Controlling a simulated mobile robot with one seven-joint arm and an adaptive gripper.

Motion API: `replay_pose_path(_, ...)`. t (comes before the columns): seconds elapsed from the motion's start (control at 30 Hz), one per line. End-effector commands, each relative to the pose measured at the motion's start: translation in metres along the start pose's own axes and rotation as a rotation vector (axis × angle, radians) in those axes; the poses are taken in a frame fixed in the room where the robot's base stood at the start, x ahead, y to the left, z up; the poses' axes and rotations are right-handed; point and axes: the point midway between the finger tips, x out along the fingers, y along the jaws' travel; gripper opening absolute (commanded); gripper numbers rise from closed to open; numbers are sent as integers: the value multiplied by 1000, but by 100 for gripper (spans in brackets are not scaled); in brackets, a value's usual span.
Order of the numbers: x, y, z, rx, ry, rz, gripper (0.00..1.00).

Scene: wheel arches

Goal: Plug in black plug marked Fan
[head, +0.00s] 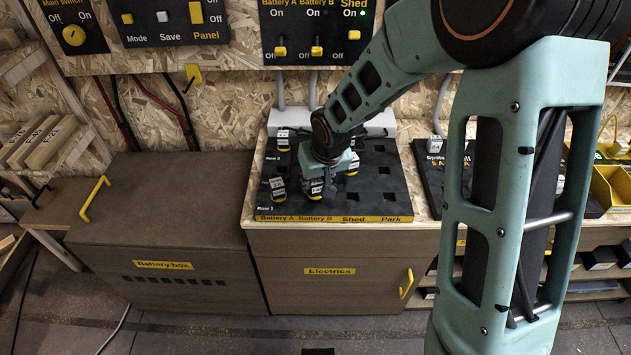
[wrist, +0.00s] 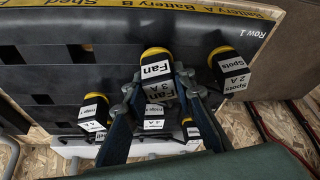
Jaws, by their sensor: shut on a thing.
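The black plug marked Fan (wrist: 157,68), with white labels reading "Fan" and "Fan 3 A" and a yellow end, is between the fingers of my gripper (wrist: 157,88). In the head view my gripper (head: 325,178) points down over the front row of the black socket board (head: 385,195), about in line with the Battery B label. The Fan plug shows there (head: 316,188) just below the fingers, partly covered. It is at or close to the board's surface. I cannot tell whether it sits in a socket.
A Spots plug (wrist: 232,72) stands close beside the Fan plug, in the Battery A column (head: 277,188). Several other plugs, one of them (wrist: 93,112) under the left finger, stand farther back. Dark empty sockets lie toward Shed and Park. A switch panel (head: 318,30) hangs above.

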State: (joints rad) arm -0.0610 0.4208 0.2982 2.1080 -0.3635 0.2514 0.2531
Motion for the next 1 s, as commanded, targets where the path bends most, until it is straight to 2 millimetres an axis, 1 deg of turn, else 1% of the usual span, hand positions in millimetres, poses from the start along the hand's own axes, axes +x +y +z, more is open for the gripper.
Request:
replay_pose_path(0.2,7,0,3,-1,1,0,0)
replay_pose_path(1.0,8,0,3,-1,1,0,0)
